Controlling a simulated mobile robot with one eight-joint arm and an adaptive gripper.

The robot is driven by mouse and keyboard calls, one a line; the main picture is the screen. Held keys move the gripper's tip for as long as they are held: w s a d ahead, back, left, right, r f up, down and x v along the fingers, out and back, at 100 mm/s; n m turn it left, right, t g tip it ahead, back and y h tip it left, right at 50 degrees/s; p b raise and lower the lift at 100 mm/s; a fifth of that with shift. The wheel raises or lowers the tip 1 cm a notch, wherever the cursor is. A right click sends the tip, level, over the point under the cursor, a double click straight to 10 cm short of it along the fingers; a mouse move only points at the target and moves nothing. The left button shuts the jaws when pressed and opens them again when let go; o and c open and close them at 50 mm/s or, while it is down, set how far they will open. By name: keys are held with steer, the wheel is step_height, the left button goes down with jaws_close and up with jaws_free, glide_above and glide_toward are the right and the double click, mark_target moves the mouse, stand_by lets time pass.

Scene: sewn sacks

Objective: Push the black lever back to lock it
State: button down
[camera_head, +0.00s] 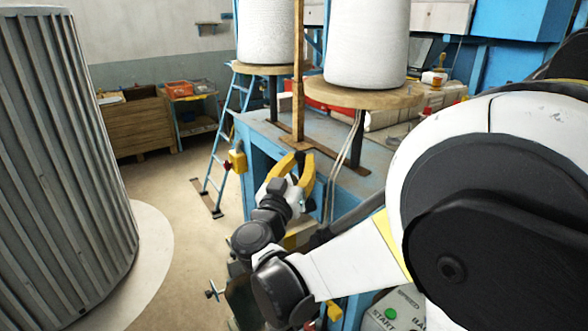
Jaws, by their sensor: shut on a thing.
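My gripper (299,160) has yellow fingers and is at the near left corner of the blue machine table (335,172), just in front of the foot of the wooden post. Its fingers are closed around a small dark part (299,166), which looks like the black lever. Most of the lever is hidden by the fingers and wrist, so I cannot tell its angle or whether it is locked.
A wooden post (298,75) rises behind my gripper. Two white thread cones (365,40) (264,30) stand on wooden discs. A yellow box (237,161) and blue ladder (222,125) are left of the table. A ribbed grey drum (65,170) stands far left, with clear floor between.

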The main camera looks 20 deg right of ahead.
steer(key=s+d+f+m+g+h+b, duration=0.1)
steer(key=s+d+f+m+h+b, duration=0.2)
steer(key=s+m+h+b, duration=0.4)
steer(key=s+m+b, duration=0.2)
steer(key=m+b, duration=0.2)
steer(key=shift+f+h, duration=0.15)
steer(key=shift+h, duration=0.15)
steer(key=c, duration=1.2)
jaws_free()
steer(key=shift+s, duration=0.1)
steer(key=shift+o, duration=0.2)
steer(key=shift+a+f, duration=0.1)
steer(key=shift+a, duration=0.05)
steer(key=v, duration=1.1)
steer(key=shift+s+a, duration=0.25)
steer(key=shift+a+f, duration=0.1)
steer(key=shift+f, duration=0.05)
